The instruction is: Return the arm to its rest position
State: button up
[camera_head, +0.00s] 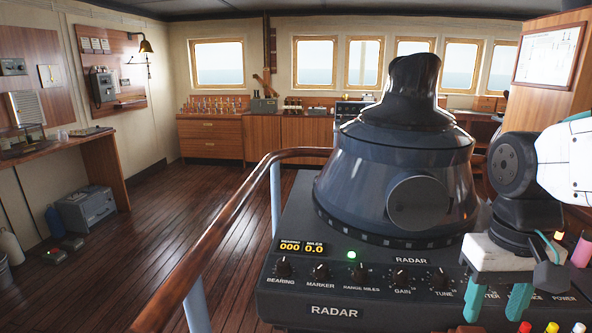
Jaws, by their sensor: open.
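My gripper (495,302) shows at the lower right, in front of the right end of the radar console (335,292). Its two green fingers point down and stand apart, with nothing seen between them. The dark wrist joint and white arm link above it reach in from the right edge. The fingers hide part of the panel's labels and controls. I cannot tell how far the fingertips are from the panel.
The radar's large dark housing (400,180) rises left of my arm. A wooden handrail (225,225) runs along the console's left. Coloured buttons (552,327) sit at the lower right edge, near a pink object (581,250). Open wooden floor (180,220) lies to the left.

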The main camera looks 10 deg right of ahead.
jog(key=s+a+n+t, duration=0.1)
jog(key=s+a+n, duration=0.1)
jog(key=a, duration=0.3)
jog(key=shift+s+r+t, duration=0.4)
jog(key=shift+s, duration=0.45)
jog(key=shift+d, duration=0.1)
dwell(0.9)
